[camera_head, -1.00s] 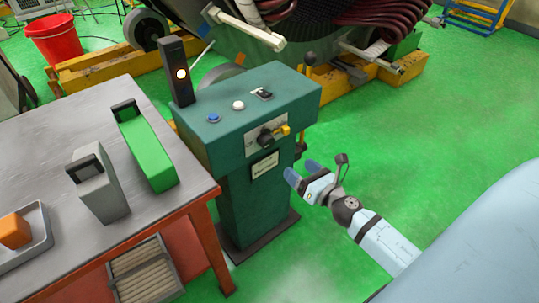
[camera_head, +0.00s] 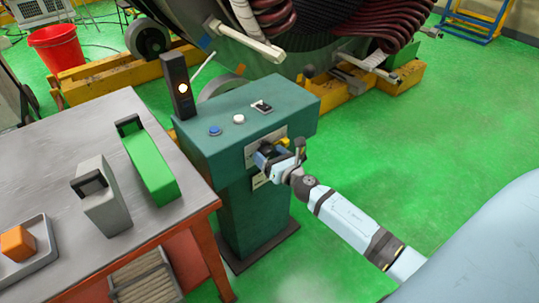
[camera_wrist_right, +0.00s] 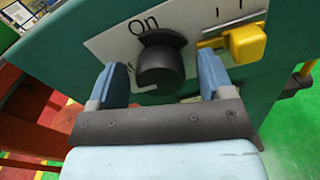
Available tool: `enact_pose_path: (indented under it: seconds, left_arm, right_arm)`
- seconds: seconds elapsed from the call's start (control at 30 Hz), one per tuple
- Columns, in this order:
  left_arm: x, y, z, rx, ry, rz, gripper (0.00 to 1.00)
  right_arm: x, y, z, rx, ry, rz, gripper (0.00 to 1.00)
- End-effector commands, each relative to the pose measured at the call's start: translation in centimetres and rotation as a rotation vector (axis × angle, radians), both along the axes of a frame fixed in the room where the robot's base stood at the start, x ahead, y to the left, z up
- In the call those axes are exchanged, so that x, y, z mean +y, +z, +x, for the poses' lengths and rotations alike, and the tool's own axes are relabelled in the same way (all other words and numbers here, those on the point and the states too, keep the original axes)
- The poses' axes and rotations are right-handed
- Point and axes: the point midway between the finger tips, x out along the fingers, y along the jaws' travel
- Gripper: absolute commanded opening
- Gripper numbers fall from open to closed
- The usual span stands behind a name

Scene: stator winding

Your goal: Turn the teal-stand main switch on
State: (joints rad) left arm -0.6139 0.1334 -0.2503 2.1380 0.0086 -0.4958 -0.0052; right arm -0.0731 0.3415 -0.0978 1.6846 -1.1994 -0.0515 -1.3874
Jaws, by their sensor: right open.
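The teal stand (camera_head: 195,143) stands right of the table. Its front carries a pale plate with the main switch, a black rotary knob (camera_wrist_right: 160,65), seen in the right wrist view with "On" printed above it. A yellow handle (camera_wrist_right: 245,43) sits right of the knob and also shows in the head view (camera_head: 283,141). My right gripper (camera_wrist_right: 157,82) is open, its blue fingers on either side of the knob with visible gaps. In the head view the right gripper (camera_head: 270,158) is at the stand's front and mostly hides the knob. My left gripper is not in view.
The stand's top has a blue button (camera_head: 215,131), a white button (camera_head: 238,119) and a black toggle (camera_head: 262,106). A black post with a lit lamp (camera_head: 182,88) rises at its back left. A table (camera_head: 75,142) with green and grey cases is at left. Green floor right of the stand is clear.

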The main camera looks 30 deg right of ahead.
Motion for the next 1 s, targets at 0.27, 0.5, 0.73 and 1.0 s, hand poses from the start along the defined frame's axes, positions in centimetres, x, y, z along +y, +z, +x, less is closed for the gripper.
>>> enact_pose_path:
  seconds: [0.27,0.5,0.73,1.0]
  left_arm:
    - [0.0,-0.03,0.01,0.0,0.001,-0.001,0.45]
    - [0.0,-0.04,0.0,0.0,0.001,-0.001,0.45]
    - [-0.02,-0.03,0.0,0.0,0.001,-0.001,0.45]
    - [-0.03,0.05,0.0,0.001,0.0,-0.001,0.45]
  right_arm:
    - [0.02,-0.02,0.02,0.0,0.0,0.001,0.6]
    - [0.02,-0.02,0.0,0.0,0.0,0.001,0.25]
    - [0.01,-0.02,0.0,0.002,0.0,0.031,0.25]
    - [0.0,-0.03,0.0,0.014,-0.001,0.177,0.25]
